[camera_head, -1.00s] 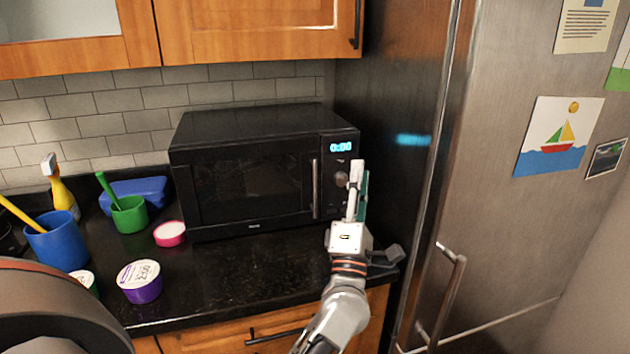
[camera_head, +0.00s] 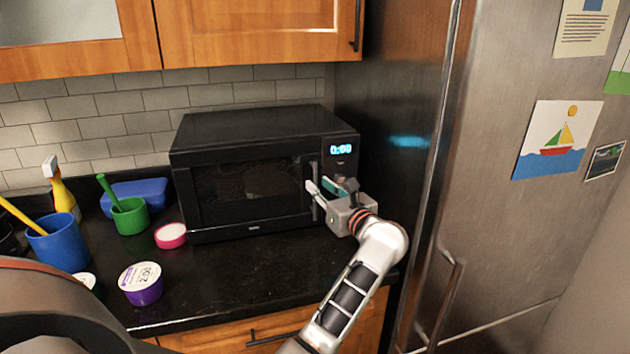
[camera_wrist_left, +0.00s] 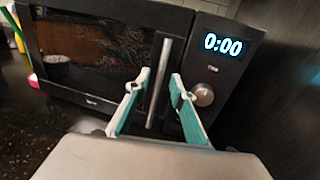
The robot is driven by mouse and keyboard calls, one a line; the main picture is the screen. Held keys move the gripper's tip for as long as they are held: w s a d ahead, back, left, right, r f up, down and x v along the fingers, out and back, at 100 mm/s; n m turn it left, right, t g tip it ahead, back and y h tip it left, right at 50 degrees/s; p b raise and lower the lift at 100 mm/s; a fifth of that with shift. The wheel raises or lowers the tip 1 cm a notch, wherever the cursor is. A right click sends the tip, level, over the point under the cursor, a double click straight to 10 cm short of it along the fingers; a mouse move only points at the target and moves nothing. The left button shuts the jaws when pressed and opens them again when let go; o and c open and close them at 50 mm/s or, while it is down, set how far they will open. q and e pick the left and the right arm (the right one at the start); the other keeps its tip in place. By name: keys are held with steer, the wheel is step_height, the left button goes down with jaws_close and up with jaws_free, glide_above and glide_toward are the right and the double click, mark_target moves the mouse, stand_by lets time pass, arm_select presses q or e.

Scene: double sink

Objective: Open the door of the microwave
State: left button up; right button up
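The black microwave (camera_head: 250,130) stands on the counter against the tiled wall, and its door (camera_head: 245,190) is shut. The upright metal door handle (camera_head: 314,168) is at the door's right side, partly hidden by my gripper in the head view. My left gripper (camera_head: 327,188) is in front of the handle, with its fingers open. In the left wrist view the handle (camera_wrist_left: 159,82) runs between the two fingertips of the gripper (camera_wrist_left: 160,84), with a gap visible on each side. Whether the fingers reach fully around it in depth is hard to tell. My right gripper is not in view.
The steel fridge (camera_head: 500,220) stands close to the right. Left of the microwave are a green cup (camera_head: 130,217), a pink-rimmed tub (camera_head: 171,236), a purple tub (camera_head: 142,285) and a blue cup (camera_head: 58,245). The counter (camera_head: 240,280) before the microwave is clear.

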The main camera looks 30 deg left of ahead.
mark_target(316, 183)
arm_select(q)
steer(key=shift+x, duration=1.6)
jaws_close()
steer(key=shift+s+d, duration=0.1)
steer(key=shift+d, duration=0.05)
